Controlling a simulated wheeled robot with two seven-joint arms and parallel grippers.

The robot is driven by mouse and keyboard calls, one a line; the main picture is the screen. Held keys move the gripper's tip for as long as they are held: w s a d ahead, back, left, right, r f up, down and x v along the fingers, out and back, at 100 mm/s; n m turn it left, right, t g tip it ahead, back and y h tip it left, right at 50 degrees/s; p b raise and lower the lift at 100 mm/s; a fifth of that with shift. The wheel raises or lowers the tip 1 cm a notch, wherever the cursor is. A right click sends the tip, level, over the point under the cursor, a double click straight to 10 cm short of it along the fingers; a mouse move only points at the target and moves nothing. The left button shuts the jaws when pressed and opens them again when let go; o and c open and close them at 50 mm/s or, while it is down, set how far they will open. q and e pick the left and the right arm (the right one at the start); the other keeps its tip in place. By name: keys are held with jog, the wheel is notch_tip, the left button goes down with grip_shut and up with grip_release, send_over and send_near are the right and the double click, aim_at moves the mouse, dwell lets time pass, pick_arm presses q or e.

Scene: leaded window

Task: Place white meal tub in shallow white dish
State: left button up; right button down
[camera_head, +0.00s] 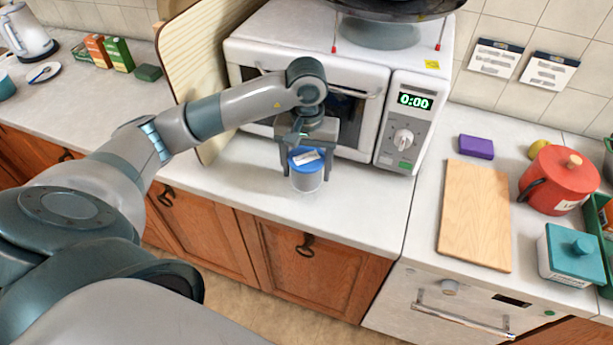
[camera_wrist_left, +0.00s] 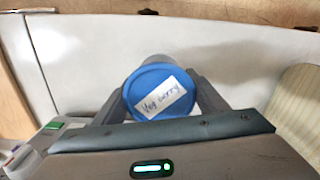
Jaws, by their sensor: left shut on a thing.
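The white meal tub (camera_head: 308,181) has a blue lid with a white label. In the left wrist view the lid (camera_wrist_left: 150,78) is seen from above and the label reads "Veg curry". My left gripper (camera_head: 306,172) points down in front of the microwave, shut on the tub with one finger on each side. The tub is upright at the counter; I cannot tell whether its base touches. A small shallow white dish (camera_head: 37,77) lies at the far left of the counter, with a dark blue thing on it. My right gripper is not in view.
The white microwave (camera_head: 405,85), door closed, stands behind the tub. A striped board (camera_head: 190,60) leans at its left side. A kettle (camera_head: 27,38) and several small boxes (camera_head: 117,54) stand at left. A wooden board (camera_head: 475,215) and a red pot (camera_head: 555,180) are at right.

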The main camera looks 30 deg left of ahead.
pick_arm(q)
jog(key=shift+f, duration=1.7)
jog(key=shift+b, duration=0.35)
jog(key=shift+f, duration=0.15)
jog(key=o, duration=1.4)
jog(key=shift+r, duration=0.2)
